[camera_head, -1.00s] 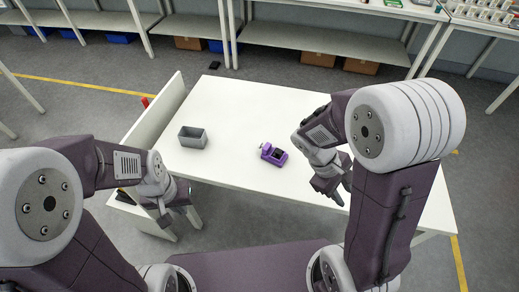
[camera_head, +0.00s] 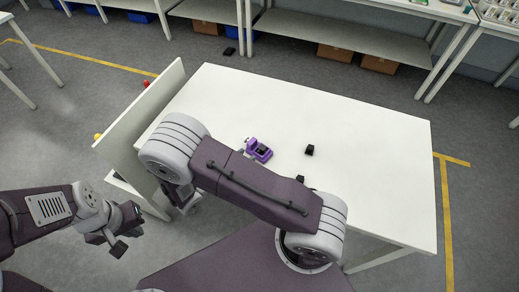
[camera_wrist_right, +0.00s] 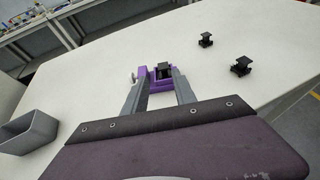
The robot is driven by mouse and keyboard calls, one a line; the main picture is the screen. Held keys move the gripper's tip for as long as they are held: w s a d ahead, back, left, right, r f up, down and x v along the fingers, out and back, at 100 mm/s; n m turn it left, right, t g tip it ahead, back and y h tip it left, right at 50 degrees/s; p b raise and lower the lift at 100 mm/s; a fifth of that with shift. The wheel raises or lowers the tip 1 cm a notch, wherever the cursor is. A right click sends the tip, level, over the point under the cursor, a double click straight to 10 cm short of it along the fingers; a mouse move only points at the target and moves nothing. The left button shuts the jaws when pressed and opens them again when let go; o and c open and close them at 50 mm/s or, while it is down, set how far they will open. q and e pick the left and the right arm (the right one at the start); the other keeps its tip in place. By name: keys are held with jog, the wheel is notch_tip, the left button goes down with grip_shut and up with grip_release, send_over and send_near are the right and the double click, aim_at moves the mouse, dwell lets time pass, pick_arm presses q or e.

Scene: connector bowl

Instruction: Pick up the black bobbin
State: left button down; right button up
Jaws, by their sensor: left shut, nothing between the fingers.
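One black bobbin (camera_head: 309,150) stands on the white table right of the purple device (camera_head: 262,153). A second black bobbin (camera_head: 300,178) is partly hidden by my right arm. Both bobbins (camera_wrist_right: 206,40) (camera_wrist_right: 242,66) show in the right wrist view, to the right of the gripper and apart from it. The purple device (camera_wrist_right: 160,86), with a black piece in its top, lies around the ends of my right gripper's fingers (camera_wrist_right: 159,76). These are spread apart; contact is unclear. My left gripper (camera_head: 118,243) is shut and empty, off the table.
A grey bin (camera_wrist_right: 25,132) stands at the lower left in the right wrist view. A white panel (camera_head: 145,105) rises along the table's left edge. The right half of the table (camera_head: 375,160) is clear. Shelves stand behind.

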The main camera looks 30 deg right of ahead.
aim_at(262, 148)
jog(key=x, duration=0.4)
jog(key=shift+s, duration=0.2)
jog(key=shift+f+p+x, duration=0.15)
jog(key=shift+p+x, duration=0.05)
jog(key=shift+x, duration=1.2)
jog(key=shift+f+p+x, duration=0.15)
jog(key=shift+p+x, duration=0.05)
jog(key=shift+x, duration=1.15)
jog(key=shift+s+a, duration=0.15)
grip_shut()
